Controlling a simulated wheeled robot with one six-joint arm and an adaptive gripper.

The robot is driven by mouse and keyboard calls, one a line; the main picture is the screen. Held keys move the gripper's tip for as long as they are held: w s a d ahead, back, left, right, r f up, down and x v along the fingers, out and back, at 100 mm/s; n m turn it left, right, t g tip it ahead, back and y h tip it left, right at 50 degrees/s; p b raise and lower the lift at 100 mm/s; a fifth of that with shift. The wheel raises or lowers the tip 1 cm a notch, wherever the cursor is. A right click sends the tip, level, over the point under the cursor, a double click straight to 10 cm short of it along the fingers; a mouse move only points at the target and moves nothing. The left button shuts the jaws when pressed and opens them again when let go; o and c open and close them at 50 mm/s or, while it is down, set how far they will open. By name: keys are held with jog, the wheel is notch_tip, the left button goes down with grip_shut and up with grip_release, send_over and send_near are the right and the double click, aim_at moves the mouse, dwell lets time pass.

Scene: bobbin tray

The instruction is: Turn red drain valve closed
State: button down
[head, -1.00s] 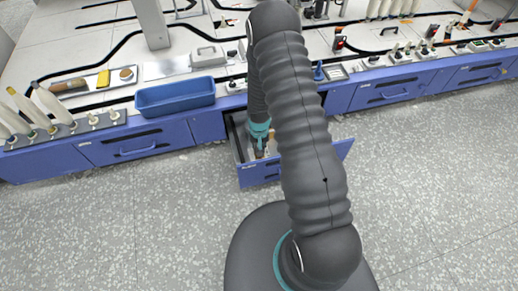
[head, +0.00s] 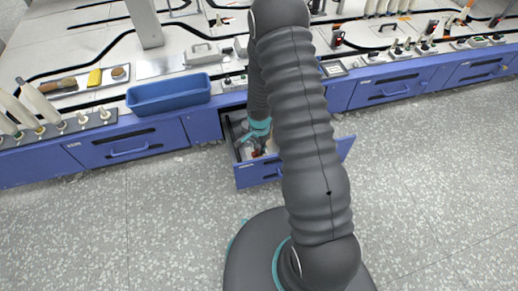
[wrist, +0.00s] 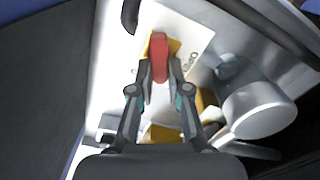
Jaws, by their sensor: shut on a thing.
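The red drain valve (wrist: 159,58) shows in the wrist view as a narrow red handle, roughly upright in the picture, in front of a yellow patch on a white plate (wrist: 195,32). In the head view my gripper (head: 256,148) is down inside the open blue drawer (head: 262,174). There the valve is too small and covered to make out clearly.
In the wrist view a silver cylinder (wrist: 262,108) stands close to the right of my fingers, and a black curved piece (wrist: 130,14) is above left. A blue tray (head: 168,94) sits on the bench left of the drawer. The floor in front is clear.

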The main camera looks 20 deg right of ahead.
jog(key=m, duration=0.1)
jog(key=m+b, duration=0.1)
jog(key=m, duration=0.3)
jog(key=shift+s+d, duration=0.1)
jog(key=shift+s, duration=0.15)
dwell(0.3)
jog(key=c, duration=1.1)
grip_release()
notch_tip(320, 180, up, 12)
